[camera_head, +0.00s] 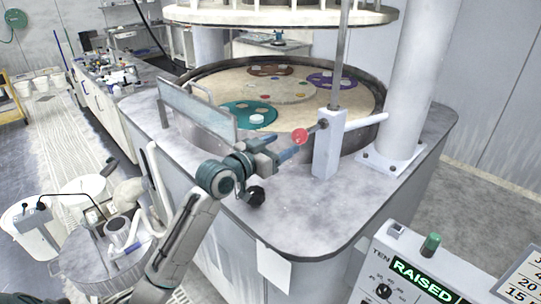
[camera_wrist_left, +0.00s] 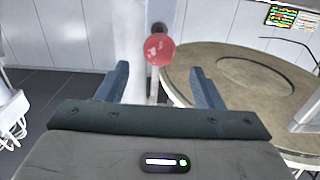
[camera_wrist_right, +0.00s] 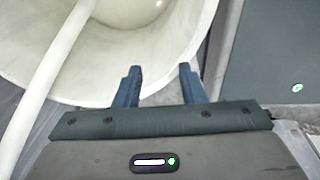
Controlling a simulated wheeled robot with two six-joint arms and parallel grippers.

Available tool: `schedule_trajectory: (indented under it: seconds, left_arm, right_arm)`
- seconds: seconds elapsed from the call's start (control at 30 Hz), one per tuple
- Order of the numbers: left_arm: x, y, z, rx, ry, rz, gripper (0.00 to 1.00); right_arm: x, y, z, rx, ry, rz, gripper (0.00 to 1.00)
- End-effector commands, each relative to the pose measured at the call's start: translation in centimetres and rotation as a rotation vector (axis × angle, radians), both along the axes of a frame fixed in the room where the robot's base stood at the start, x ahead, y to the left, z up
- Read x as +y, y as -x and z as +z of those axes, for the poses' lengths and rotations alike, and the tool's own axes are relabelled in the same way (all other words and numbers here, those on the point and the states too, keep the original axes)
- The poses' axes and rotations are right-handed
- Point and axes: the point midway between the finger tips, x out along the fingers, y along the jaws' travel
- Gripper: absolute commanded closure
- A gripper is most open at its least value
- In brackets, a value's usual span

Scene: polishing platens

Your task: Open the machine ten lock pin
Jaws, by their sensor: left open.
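The lock pin ends in a round red knob (camera_head: 300,136) on a dark shaft at the side of a white post (camera_head: 327,148) on the machine's deck. My left gripper (camera_head: 285,153) is open just in front of the knob. In the left wrist view, the knob (camera_wrist_left: 159,51) appears centred between the open fingers (camera_wrist_left: 159,72), seemingly just beyond their tips; I cannot tell if they touch. In the right wrist view, my right gripper (camera_wrist_right: 160,70) is open and empty by a pale tub (camera_wrist_right: 150,50).
The control panel (camera_head: 408,270) reads "TEN" and "RAISED". A round platen (camera_head: 295,90) with coloured discs lies behind the post, under a raised upper plate (camera_head: 280,15). A clear guard (camera_head: 195,112) stands left of my left gripper. The front deck (camera_head: 310,210) is bare.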

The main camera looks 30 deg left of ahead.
Motion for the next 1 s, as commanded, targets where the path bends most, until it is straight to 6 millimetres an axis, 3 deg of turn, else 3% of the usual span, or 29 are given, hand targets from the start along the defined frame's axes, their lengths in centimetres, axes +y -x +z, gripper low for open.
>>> schedule_trajectory:
  seconds: [0.1, 0.3, 1.0]
  left_arm:
    - [0.7, 1.8, -0.2, -0.001, -0.006, 0.0, 0.39]
    - [1.2, 3.3, -0.1, 0.0, -0.001, 0.0, 0.39]
    - [1.3, 3.6, 0.8, -0.001, 0.001, -0.001, 0.39]
  right_arm:
    - [0.0, 0.0, -0.7, 0.0, 0.0, 0.0, 0.64]
    - [0.0, 0.0, -1.1, 0.0, 0.0, 0.0, 0.64]
    - [0.0, 0.0, -0.4, 0.0, 0.0, 0.0, 0.64]
